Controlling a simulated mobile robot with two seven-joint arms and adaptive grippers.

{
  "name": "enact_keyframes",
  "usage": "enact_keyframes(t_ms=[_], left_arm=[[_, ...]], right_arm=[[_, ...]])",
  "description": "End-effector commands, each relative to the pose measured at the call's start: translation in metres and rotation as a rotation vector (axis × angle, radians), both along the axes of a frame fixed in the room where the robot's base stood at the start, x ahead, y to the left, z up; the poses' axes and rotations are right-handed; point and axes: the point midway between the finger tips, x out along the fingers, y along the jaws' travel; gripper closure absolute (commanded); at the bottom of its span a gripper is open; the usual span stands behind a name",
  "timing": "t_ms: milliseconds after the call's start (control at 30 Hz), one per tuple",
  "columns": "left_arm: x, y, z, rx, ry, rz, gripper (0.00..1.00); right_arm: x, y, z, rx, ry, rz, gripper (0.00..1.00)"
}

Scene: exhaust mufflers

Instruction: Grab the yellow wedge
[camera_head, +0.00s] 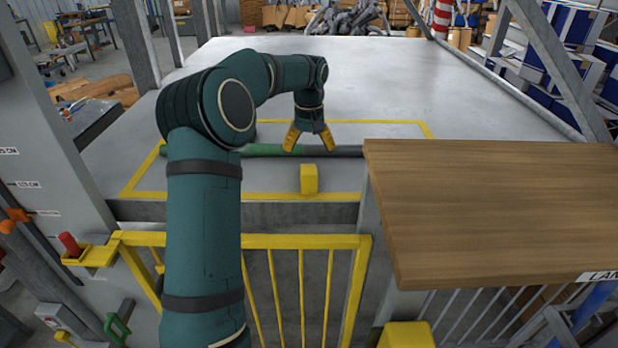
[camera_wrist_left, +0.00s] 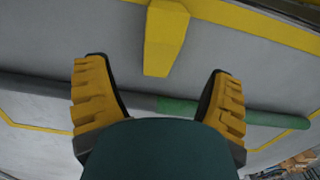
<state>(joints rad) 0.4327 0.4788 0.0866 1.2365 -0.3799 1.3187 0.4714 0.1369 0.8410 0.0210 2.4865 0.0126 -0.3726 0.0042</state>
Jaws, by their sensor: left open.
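The yellow wedge (camera_head: 309,179) is a small yellow block standing on the grey platform, close to its front edge, in the head view. In the left wrist view the wedge (camera_wrist_left: 165,38) shows at the top, beyond the fingertips and roughly between them. My left gripper (camera_head: 309,146) has yellow fingers, points down and is open and empty. It is behind the wedge in the head view, over a dark pipe with a green section (camera_head: 272,150). The fingers (camera_wrist_left: 160,82) are spread wide in the left wrist view. My right gripper is not in view.
A wooden board (camera_head: 500,205) stands at the right front. A yellow railing (camera_head: 290,241) runs below the platform's front edge. Yellow lines mark a rectangle on the platform (camera_head: 385,85), which is bare toward the back. A red-handled yellow bracket (camera_head: 90,255) is at the left.

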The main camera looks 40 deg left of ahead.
Motion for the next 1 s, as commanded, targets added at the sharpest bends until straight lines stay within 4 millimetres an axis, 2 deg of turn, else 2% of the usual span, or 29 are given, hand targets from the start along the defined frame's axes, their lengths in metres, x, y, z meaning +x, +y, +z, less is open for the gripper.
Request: enact_keyframes(t_ms=[100,267,600,933,1000], left_arm=[[0.000,0.000,-0.014,-0.001,0.001,0.001,0.17],[-0.001,0.000,-0.023,-0.001,0.001,0.001,0.17],[-0.003,0.003,-0.066,-0.001,0.001,0.001,0.17],[-0.002,0.003,-0.071,-0.001,-0.001,0.000,0.18],[-0.002,0.003,-0.071,-0.001,-0.001,0.000,0.42]], right_arm=[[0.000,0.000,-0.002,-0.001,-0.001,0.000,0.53],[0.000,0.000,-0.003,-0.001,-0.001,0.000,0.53],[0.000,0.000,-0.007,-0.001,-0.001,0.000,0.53],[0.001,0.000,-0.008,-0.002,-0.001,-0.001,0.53],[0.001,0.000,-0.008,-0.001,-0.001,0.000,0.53]])
